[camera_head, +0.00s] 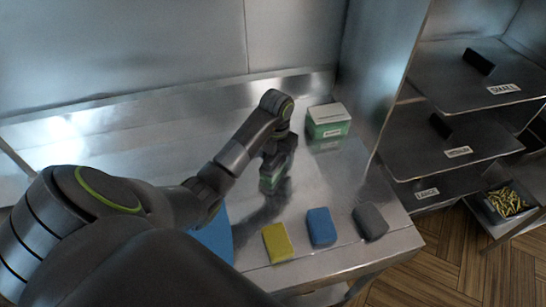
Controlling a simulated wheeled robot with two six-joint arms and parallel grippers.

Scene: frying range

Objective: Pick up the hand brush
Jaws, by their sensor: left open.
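I cannot make out a hand brush with certainty. My left arm reaches in from the left over the metal table (120,150). My left gripper (273,187) points down over the middle of the table and is open. It appears empty, but its fingertips are dark and hard to read. A flat blue item (217,238) lies near the front edge, partly hidden by my left arm. A yellow block (277,242), a blue block (321,227) and a dark grey block (370,221) lie in a row in front of the gripper, to its right. My right gripper is out of view.
A green and white box (328,121) stands behind and right of my gripper. A metal wall (375,65) stands right of the table. Beyond it are labelled shelves (445,135) and a bin of yellow pieces (508,201). The table's back left is clear.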

